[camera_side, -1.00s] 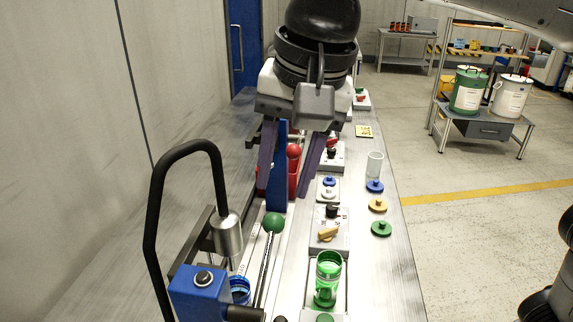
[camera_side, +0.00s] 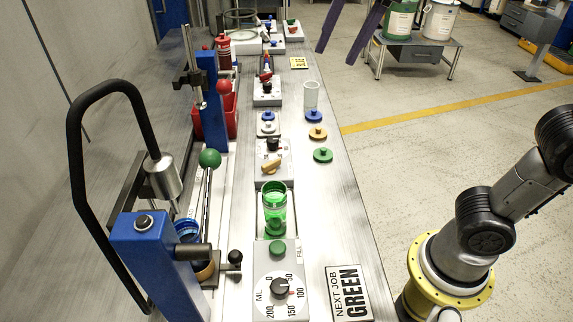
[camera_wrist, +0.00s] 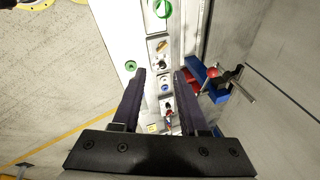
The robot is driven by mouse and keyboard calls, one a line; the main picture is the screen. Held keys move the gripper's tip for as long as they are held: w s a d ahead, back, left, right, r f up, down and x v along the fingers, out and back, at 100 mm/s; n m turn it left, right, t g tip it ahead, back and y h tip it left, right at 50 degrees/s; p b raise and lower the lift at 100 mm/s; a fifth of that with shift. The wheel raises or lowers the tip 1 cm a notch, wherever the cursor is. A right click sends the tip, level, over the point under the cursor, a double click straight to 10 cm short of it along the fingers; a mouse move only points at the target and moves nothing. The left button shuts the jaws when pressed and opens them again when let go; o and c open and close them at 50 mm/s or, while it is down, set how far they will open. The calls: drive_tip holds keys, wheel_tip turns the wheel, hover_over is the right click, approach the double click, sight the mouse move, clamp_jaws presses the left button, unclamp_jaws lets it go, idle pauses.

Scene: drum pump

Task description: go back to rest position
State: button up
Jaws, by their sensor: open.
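My gripper (camera_side: 342,53) is at the top of the side view, with only its two dark purple fingers showing. They are spread apart with nothing between them. The fingers hang to the right of the bench's far part, raised clear of the bench things. In the wrist view my gripper (camera_wrist: 161,72) is open and empty, facing down over the bench from a height. The green cup (camera_side: 275,208) stands upright on its pad at the near part of the bench. The green-knobbed lever (camera_side: 209,159) stands beside the blue pump stand (camera_side: 155,250).
A black hooped handle (camera_side: 75,150) rises at the left. A red bin (camera_side: 232,115) and blue post (camera_side: 211,100) stand farther back. A clear cup (camera_side: 311,95), blue lid (camera_side: 314,116), yellow lid (camera_side: 317,133) and green lid (camera_side: 323,155) line the right side. A NEXT JOB GREEN card (camera_side: 348,292) lies near.

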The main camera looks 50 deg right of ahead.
drive_tip(key=s+d+f+n, duration=0.4)
drive_tip(key=s+f+n, duration=0.1)
drive_tip(key=f, duration=0.4)
drive_tip(key=s+d+f+n+t, duration=0.1)
drive_tip(key=s+d+f+n, duration=0.3)
drive_tip(key=f, duration=0.4)
drive_tip(key=s+n, duration=0.1)
drive_tip(key=n, duration=0.1)
drive_tip(key=shift+s+f+n+t, duration=0.3)
drive_tip(key=shift+s+f, duration=0.05)
